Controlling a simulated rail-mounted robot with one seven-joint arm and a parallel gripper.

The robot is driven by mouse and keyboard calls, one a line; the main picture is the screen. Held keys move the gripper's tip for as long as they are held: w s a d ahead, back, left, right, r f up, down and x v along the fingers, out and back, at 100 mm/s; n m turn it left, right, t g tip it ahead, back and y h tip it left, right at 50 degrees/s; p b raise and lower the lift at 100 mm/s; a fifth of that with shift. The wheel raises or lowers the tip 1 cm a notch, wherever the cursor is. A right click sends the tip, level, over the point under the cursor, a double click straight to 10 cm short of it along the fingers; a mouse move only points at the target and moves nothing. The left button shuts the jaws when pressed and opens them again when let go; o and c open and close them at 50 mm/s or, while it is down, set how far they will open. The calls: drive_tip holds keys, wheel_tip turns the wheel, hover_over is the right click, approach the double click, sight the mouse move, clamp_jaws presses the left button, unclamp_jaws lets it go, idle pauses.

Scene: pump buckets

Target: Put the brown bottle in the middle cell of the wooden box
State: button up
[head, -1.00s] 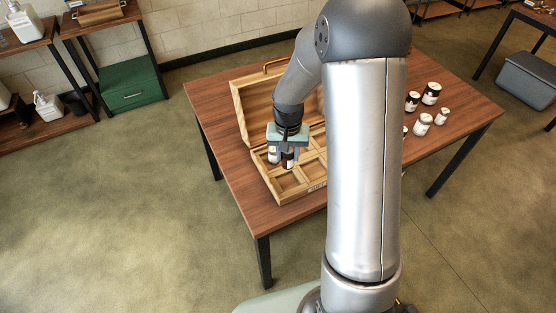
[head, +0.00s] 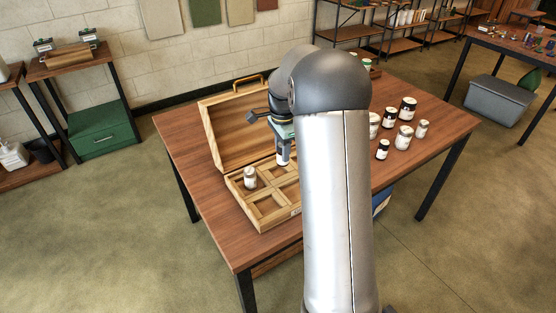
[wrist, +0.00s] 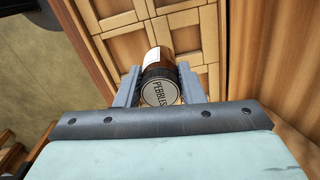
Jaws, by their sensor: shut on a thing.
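The brown bottle (wrist: 157,57) has a white label and a dark lid with the word PEBBLES on it. My gripper (wrist: 160,88) is shut on it, with one finger on each side. In the head view the bottle (head: 283,157) hangs below my gripper (head: 284,138), over the far part of the wooden box (head: 238,191). Its exact height above the cells is hard to tell. The box is open and divided into several square cells. My arm hides its right part.
A white-labelled jar (head: 250,179) stands in a left cell of the box. The raised lid (head: 236,127) stands along the box's back. Several jars (head: 404,137) stand on the table (head: 192,182) right of my arm. The table's left front is clear.

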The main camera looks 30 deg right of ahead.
drive_tip(key=w+f, duration=0.1)
drive_tip(key=f, duration=0.1)
drive_tip(key=w+f, duration=0.3)
drive_tip(key=f, duration=0.1)
drive_tip(key=shift+w+d+p, duration=0.35)
drive_tip(key=shift+d+p, duration=0.05)
drive_tip(key=shift+f, duration=1.5)
drive_tip(key=shift+f, duration=0.2)
drive_tip(key=o, duration=1)
